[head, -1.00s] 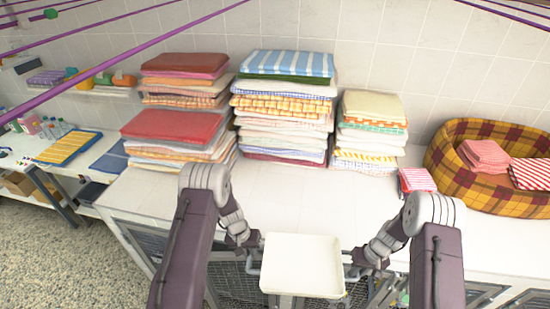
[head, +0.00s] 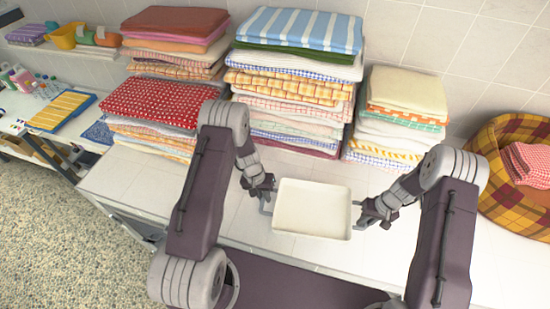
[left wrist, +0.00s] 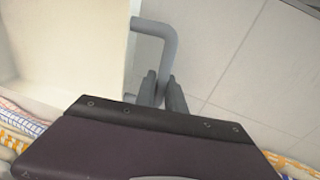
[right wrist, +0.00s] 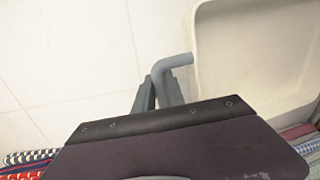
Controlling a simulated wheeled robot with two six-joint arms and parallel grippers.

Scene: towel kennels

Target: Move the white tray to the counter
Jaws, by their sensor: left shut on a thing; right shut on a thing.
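The white tray (head: 312,208) is empty and roughly level in the head view, with a grey handle at each short side. It shows over the white tiled counter (head: 420,245), near its front part; I cannot tell whether it touches the counter. My left gripper (head: 266,199) is shut on the tray's left handle (left wrist: 152,28). My right gripper (head: 362,215) is shut on the tray's right handle (right wrist: 172,62). The tray's wall also shows in the left wrist view (left wrist: 112,50) and in the right wrist view (right wrist: 215,60).
Tall stacks of folded towels (head: 290,90) stand along the wall behind the tray, with a lower stack (head: 400,115) to the right. A plaid basket (head: 505,195) stands at the far right. Counter surface is free left of the tray (head: 150,185).

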